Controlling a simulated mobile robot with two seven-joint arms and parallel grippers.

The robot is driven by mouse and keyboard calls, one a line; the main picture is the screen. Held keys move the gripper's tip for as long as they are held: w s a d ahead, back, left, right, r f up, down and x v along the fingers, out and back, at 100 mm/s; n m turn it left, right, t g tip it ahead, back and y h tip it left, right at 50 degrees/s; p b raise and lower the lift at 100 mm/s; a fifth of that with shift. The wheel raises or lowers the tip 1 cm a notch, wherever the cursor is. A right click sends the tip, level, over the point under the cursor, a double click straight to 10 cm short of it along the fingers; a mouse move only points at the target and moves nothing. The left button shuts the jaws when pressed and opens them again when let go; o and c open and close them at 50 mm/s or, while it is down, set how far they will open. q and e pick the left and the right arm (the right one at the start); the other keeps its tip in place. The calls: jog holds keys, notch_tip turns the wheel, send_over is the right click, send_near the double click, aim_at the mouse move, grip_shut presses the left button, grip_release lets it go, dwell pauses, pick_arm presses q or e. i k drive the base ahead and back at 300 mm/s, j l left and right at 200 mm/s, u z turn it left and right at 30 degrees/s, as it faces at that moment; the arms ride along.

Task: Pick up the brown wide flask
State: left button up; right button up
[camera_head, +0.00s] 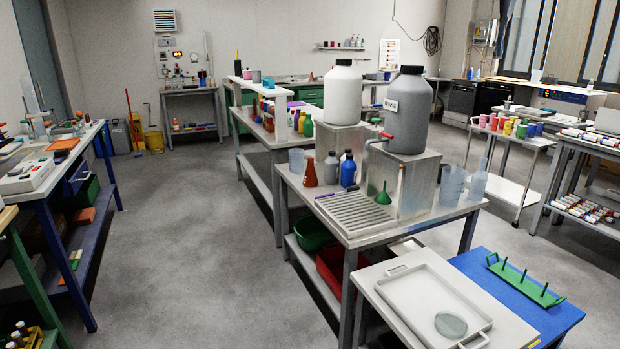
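A brown flask (309,172) with a wide base and narrow neck stands upright on the metal table (289,179) in the middle of the room. It is at the left part of that table, beside a clear beaker (296,160). A grey bottle (332,168) and a blue bottle (348,172) stand to its right. Neither of my grippers is in view. Nothing is seen touching the flask other than the table top.
A large white jug (342,95) and a large grey jug (408,112) stand on metal blocks behind and right of the flask. A slatted drain rack (352,212) and a green funnel (383,195) are in front. Open floor (190,240) lies to the left.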

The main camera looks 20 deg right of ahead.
aim_at(310, 180)
jog(key=z, duration=0.5)
jog(key=i+z, duration=0.2)
jog(key=z, duration=0.15)
jog(key=i+z, duration=0.3)
jog(key=i+j+z, duration=0.1)
jog(key=z, duration=0.25)
jog(key=i+j+z, duration=0.4)
jog(key=i+j, duration=0.15)
jog(key=j, duration=0.15)
jog(key=i+j, duration=0.35)
jog(key=i+j+z, duration=0.1)
jog(key=i+j, duration=0.2)
jog(key=j, duration=0.2)
jog(key=i+j, duration=0.3)
jog(key=j, duration=0.2)
